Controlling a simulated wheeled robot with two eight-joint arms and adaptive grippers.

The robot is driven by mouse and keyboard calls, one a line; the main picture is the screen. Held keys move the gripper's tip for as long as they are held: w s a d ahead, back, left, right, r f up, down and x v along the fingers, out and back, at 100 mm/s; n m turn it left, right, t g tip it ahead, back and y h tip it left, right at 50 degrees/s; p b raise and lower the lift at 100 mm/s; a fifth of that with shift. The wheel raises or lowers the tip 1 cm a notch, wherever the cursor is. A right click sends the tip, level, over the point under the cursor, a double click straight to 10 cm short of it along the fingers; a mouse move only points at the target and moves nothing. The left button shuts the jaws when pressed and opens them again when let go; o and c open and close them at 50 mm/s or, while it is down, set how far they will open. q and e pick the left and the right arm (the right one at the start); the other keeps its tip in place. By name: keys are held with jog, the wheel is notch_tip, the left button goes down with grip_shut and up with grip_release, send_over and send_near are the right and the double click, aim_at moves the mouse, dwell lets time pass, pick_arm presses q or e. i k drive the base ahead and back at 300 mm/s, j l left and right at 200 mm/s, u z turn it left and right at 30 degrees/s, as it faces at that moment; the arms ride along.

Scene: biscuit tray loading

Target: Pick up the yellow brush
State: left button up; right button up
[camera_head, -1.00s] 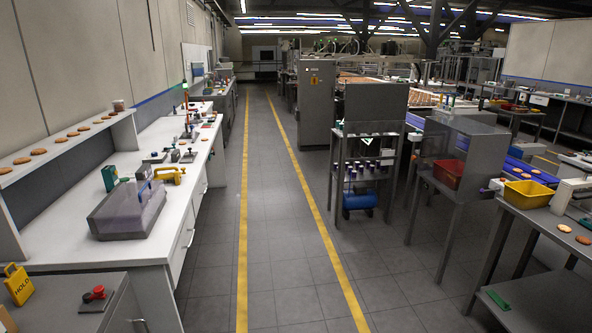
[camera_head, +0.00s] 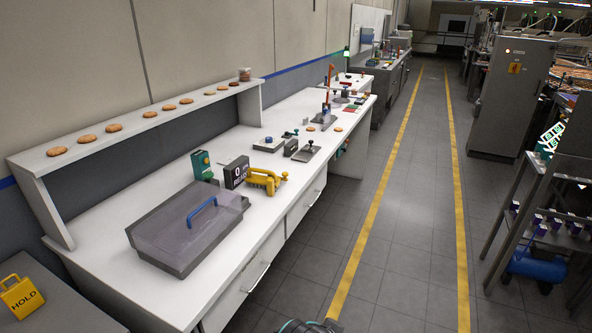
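The yellow brush (camera_head: 262,180) lies on the white bench, near its front edge, beside a small dark box with a white mark (camera_head: 237,172). Its yellow handle arches over the top; its underside is hard to make out. Neither of my grippers can be made out. Only a dark rounded piece, which seems to be part of my own body, shows at the bottom edge, well short of the brush.
A grey case with a clear lid and blue handle (camera_head: 190,228) stands left of the brush. A green box (camera_head: 202,165) is behind. Small fixtures stand farther along the white bench (camera_head: 111,238). A shelf (camera_head: 40,160) holds several biscuits. The aisle floor (camera_head: 405,220) is clear.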

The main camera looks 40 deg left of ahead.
aim_at(259, 180)
jog(key=i+u, duration=0.25)
jog(key=i, duration=0.25)
jog(key=i+l+u, duration=0.25)
jog(key=i, duration=0.2)
jog(key=i+j+u, duration=0.2)
jog(key=i+u, duration=0.15)
jog(key=u, duration=0.15)
jog(key=i+u, duration=0.5)
jog(key=k, duration=0.1)
